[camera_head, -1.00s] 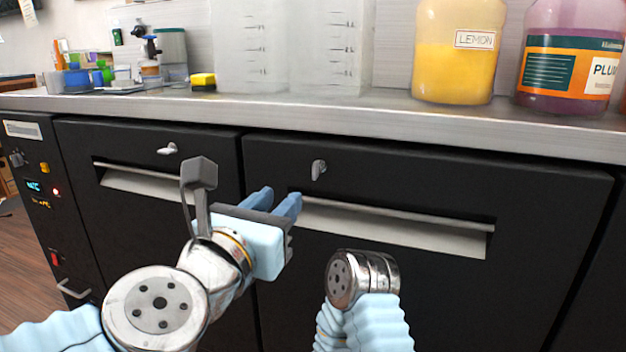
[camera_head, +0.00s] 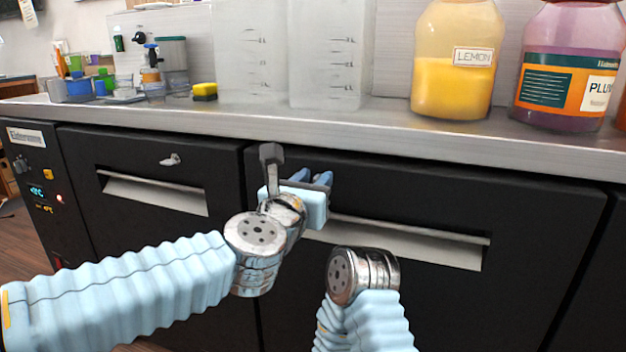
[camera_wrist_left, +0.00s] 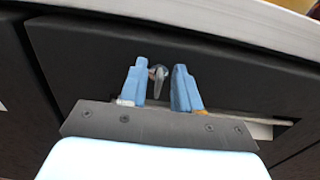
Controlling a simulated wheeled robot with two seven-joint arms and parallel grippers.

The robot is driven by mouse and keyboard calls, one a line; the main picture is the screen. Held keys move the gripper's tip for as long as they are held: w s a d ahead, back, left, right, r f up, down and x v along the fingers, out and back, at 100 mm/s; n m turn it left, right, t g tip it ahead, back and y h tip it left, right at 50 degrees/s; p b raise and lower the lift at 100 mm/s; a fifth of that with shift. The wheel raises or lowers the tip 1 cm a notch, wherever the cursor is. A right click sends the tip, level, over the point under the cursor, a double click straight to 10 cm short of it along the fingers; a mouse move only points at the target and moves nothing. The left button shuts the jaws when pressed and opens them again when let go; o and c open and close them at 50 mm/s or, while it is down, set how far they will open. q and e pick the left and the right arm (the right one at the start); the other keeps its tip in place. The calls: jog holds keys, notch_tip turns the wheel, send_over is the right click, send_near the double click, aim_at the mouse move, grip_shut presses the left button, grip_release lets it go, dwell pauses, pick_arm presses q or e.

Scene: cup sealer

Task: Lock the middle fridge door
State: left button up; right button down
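The middle fridge door (camera_head: 430,200) is a black panel with a long recessed handle slot (camera_head: 400,240), and it looks shut. Its small silver lock key (camera_wrist_left: 158,77) shows in the left wrist view, on the upper part of the door. My left gripper (camera_head: 310,180) hides the key in the head view. In the left wrist view my left gripper (camera_wrist_left: 159,82) is open, with its two blue fingers on either side of the key and a gap visible between them. My right gripper is out of view; only part of the right arm shows.
The left fridge door (camera_head: 140,180) has its own silver key (camera_head: 170,160), turned sideways. Above is a steel counter (camera_head: 300,120) with a yellow lemon jar (camera_head: 455,75), a purple plum jar (camera_head: 570,75), clear containers (camera_head: 325,55) and a yellow sponge (camera_head: 205,90).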

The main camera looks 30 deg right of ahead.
pick_arm(q)
grip_shut()
dwell(0.3)
jog(key=m, duration=0.6)
jog(key=f+m+p, duration=0.1)
jog(key=m, duration=0.4)
jog(key=s+m, duration=0.1)
jog(key=m, duration=0.5)
jog(key=shift+d+f+m, duration=0.15)
jog(key=shift+d+m, duration=0.15)
jog(key=shift+d, duration=0.05)
jog(key=shift+m, duration=0.3)
